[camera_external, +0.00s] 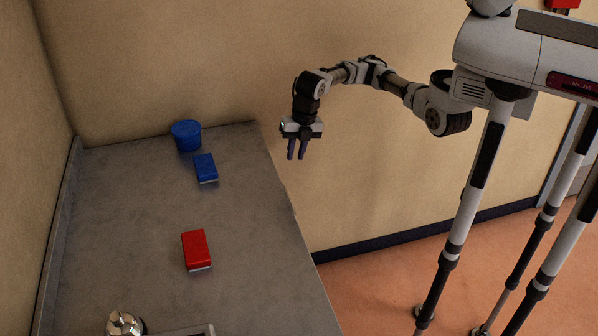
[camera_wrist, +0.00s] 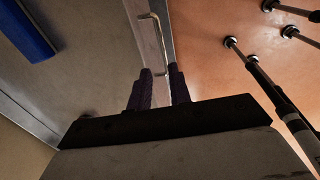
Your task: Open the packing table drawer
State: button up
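The packing table (camera_external: 140,215) has a grey top, and its right side faces my arm. In the wrist view, a slim metal handle (camera_wrist: 158,35) stands out from the table's front face, beside the tabletop edge. The drawer front around it shows only as a narrow, steeply angled strip. My gripper (camera_external: 296,157) hangs fingers down, off the table's far right corner.
A blue round container (camera_external: 186,135), a blue box (camera_external: 206,168) and a red box (camera_external: 196,250) are on the tabletop. A shiny metal object (camera_external: 124,323) is at the near edge. The wall (camera_external: 230,60) is behind. Orange floor (camera_external: 385,280) is open right of the table.

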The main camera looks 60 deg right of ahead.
jog(key=f, duration=0.4)
jog(key=w+a+f+p, duration=0.1)
jog(key=f, duration=0.4)
jog(key=f+p, duration=0.1)
jog(key=f, duration=0.3)
jog(key=shift+w+a+f, duration=0.25)
jog(key=shift+w+a, duration=0.1)
jog(key=shift+a, duration=0.05)
grip_shut()
